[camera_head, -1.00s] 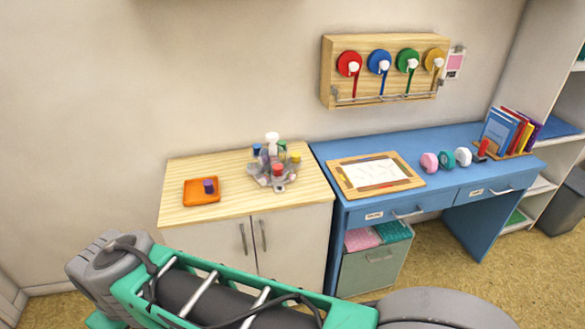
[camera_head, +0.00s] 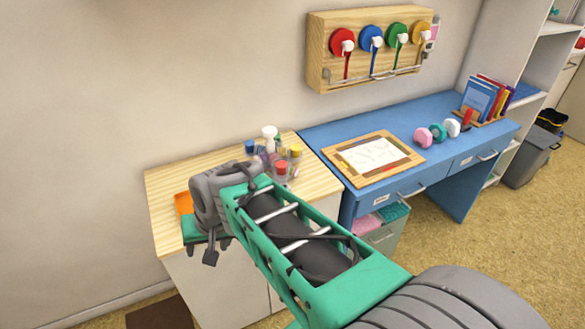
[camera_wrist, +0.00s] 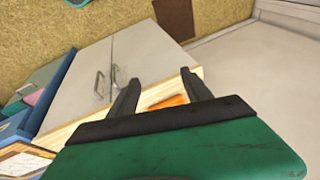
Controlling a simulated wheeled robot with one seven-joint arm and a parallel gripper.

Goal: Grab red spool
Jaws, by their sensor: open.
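The red spool (camera_head: 341,42) hangs at the left end of a wooden wall rack (camera_head: 317,64), with a red ribbon hanging below its white hub. Blue (camera_head: 371,39), green (camera_head: 398,35) and yellow (camera_head: 421,33) spools hang to its right. My gripper (camera_wrist: 160,80) is open and its two dark fingers are apart with nothing held between them. It is over the wooden-topped cabinet, well below and left of the rack. The red spool is not in the wrist view.
An orange tray (camera_head: 183,203) on the cabinet (camera_head: 165,182) is partly hidden by my arm. The blue desk (camera_head: 330,133) holds a framed sheet (camera_head: 373,156), tape rolls and books. The wall above the cabinet is clear.

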